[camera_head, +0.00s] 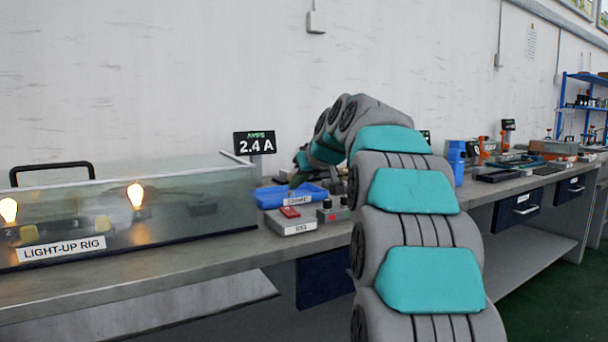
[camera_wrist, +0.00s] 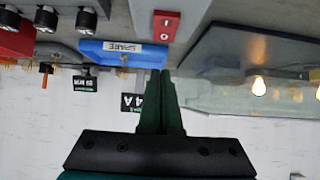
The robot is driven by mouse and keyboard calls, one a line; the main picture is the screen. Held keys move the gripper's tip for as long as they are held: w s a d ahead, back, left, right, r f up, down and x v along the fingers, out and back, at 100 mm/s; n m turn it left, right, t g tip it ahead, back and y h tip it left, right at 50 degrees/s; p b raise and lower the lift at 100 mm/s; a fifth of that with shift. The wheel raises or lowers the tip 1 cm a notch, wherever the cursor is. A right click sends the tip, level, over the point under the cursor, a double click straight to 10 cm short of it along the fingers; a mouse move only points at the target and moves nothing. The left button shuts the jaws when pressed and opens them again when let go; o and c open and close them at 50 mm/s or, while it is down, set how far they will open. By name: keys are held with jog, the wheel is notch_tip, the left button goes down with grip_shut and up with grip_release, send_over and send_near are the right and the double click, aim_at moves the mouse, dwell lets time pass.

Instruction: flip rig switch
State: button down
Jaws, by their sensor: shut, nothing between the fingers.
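The rig switch is a red rocker (camera_head: 290,212) on a grey box labelled RIG (camera_head: 294,228) on the bench. In the wrist view, which is upside down, the red rocker (camera_wrist: 166,26) shows its I and O marks above my fingertips. My gripper (camera_wrist: 160,72) is shut with nothing in it, its fingertips apart from the rocker in that picture. In the head view my gripper (camera_head: 294,184) is small and partly hidden, over the blue tray behind the box. The light-up rig (camera_head: 190,205) has two lit bulbs (camera_head: 136,196), and the amps display (camera_head: 255,143) reads 2.4 A.
A blue tray labelled SPARE (camera_head: 270,197) sits behind the switch box; it also shows in the wrist view (camera_wrist: 95,52). A grey unit with a red top and black knobs (camera_head: 331,211) stands right of the box. The rig's glass case is close on the left.

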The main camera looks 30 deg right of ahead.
aim_at(289, 209)
jog(key=f, duration=0.1)
jog(key=w+f, duration=0.2)
jog(key=f, duration=0.1)
jog(key=shift+w+a+f, duration=0.1)
jog(key=shift+w, duration=0.15)
jog(key=shift+w+f, duration=0.1)
jog(key=shift+f, duration=0.6)
jog(key=shift+w+p, duration=0.15)
jog(key=shift+p, duration=0.5)
jog(key=shift+f+g, duration=0.25)
jog(key=shift+g, duration=0.05)
jog(key=shift+w+r, duration=0.3)
jog(key=shift+w, duration=0.45)
